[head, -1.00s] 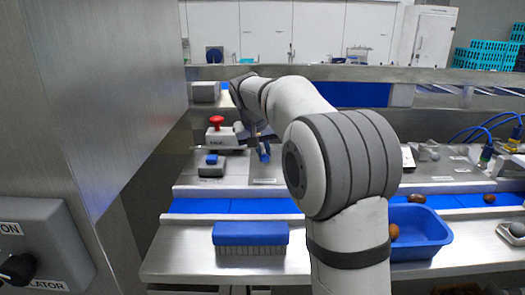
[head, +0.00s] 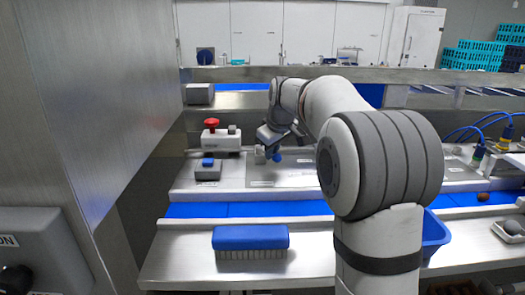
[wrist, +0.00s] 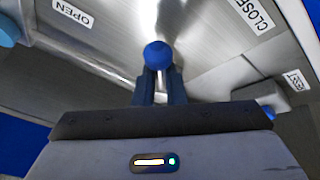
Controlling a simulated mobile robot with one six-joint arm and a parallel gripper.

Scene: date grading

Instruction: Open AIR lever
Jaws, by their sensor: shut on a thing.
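The AIR lever shows in the wrist view as a blue ball knob (wrist: 158,54). Its position lies between an OPEN label (wrist: 73,13) at the left and a CLOSED label (wrist: 252,14) at the right. My gripper (wrist: 159,86) is shut on the lever, its two dark fingers at the knob. In the head view my gripper (head: 272,137) is over the steel panel behind the blue belt, with the blue knob (head: 277,157) just below it. The lever's shaft and pivot are mostly hidden by the gripper.
A red mushroom button (head: 211,123) and a small grey box with a blue button (head: 208,168) stand left of the lever. A blue-topped brush (head: 250,237) lies on the front ledge. A blue tray (head: 435,235) is partly behind my arm. A tall steel wall fills the left.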

